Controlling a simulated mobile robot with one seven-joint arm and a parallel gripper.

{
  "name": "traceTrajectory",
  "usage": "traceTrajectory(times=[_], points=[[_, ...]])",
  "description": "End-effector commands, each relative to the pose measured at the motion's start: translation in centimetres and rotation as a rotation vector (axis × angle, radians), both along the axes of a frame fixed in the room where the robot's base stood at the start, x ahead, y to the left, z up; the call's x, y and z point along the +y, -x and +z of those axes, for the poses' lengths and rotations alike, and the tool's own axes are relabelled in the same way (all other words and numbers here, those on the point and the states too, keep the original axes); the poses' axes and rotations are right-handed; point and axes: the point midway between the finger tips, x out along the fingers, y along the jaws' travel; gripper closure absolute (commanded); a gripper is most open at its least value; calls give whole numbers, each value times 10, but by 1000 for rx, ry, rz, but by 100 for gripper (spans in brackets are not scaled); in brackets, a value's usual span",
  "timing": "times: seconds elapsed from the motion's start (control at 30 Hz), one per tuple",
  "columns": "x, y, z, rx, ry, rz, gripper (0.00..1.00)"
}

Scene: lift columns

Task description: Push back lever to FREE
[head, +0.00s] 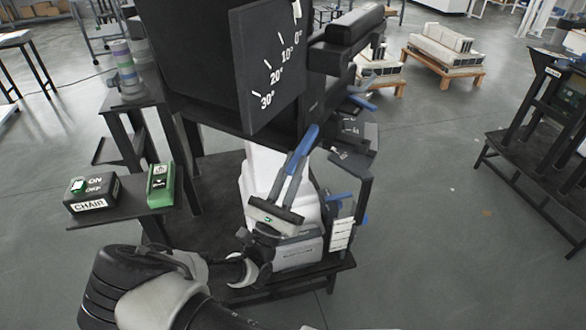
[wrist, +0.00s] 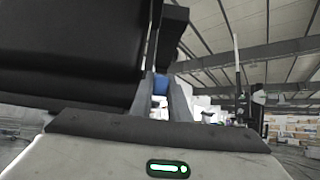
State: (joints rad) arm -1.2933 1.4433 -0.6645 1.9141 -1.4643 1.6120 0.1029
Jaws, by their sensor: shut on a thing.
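A blue lever (head: 310,136) stands tilted beside the black box with the angle scale. My gripper (head: 300,155) reaches up to it from below, and its two grey fingers are shut on the lever. In the wrist view, blue (wrist: 160,84) shows between the fingertips (wrist: 163,92), close to a large black surface. Much of the lever is hidden by the fingers. I cannot read a FREE label in either view.
The black box (head: 262,75) with marks from 0° to 30° is close above my gripper. Other blue levers (head: 361,102) (head: 341,197) sit at the right of the column. A CHAIR switch box (head: 92,193) and a green box (head: 160,186) stand on the left shelf. Open floor (head: 440,210) lies right.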

Motion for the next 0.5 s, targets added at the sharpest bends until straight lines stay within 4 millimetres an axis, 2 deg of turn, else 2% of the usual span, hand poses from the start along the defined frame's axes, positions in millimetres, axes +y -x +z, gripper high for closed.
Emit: traceTrajectory(times=[0.3,0.33,0.4,0.43,0.5], points=[[-1,0,-3,4,-1,-1,100],[-1,0,-3,4,-1,-1,83],[-1,0,-3,4,-1,-1,71],[-1,0,-3,3,-1,-1,66],[-1,0,-2,3,-1,-1,66]])
